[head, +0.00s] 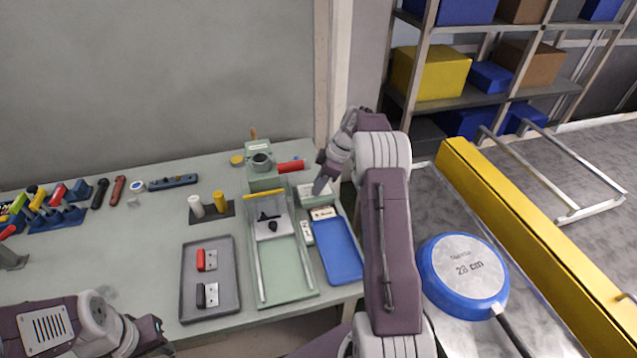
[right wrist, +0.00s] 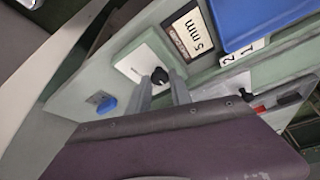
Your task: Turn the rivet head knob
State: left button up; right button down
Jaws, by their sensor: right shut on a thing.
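The knob (right wrist: 160,76) is small and black and stands on a white-topped box in the right wrist view. The same box (head: 309,190) shows at the back right of the bench in the head view, where the knob is hidden by my gripper. My right gripper (head: 319,187) reaches down to the box. In the right wrist view its two fingers (right wrist: 164,88) stand close on either side of the knob, shut on it. My left gripper (head: 152,333) is low at the left in the head view, away from the box; its jaw opening is unclear.
A "5 mm" label (right wrist: 192,35) and a blue tray (head: 338,250) lie beside the box. A green fixture with a red handle (head: 290,167) stands left of it. A grey tray (head: 211,310) is in front. A blue-rimmed pan (head: 463,272) lies on the conveyor at right.

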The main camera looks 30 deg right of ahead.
dwell(0.5)
jog(key=c, duration=1.2)
grip_release()
jog(key=shift+d, duration=0.1)
jog(key=shift+o, duration=0.2)
jog(key=shift+r, duration=0.1)
jog(key=v, duration=0.9)
jog(key=shift+p, duration=0.4)
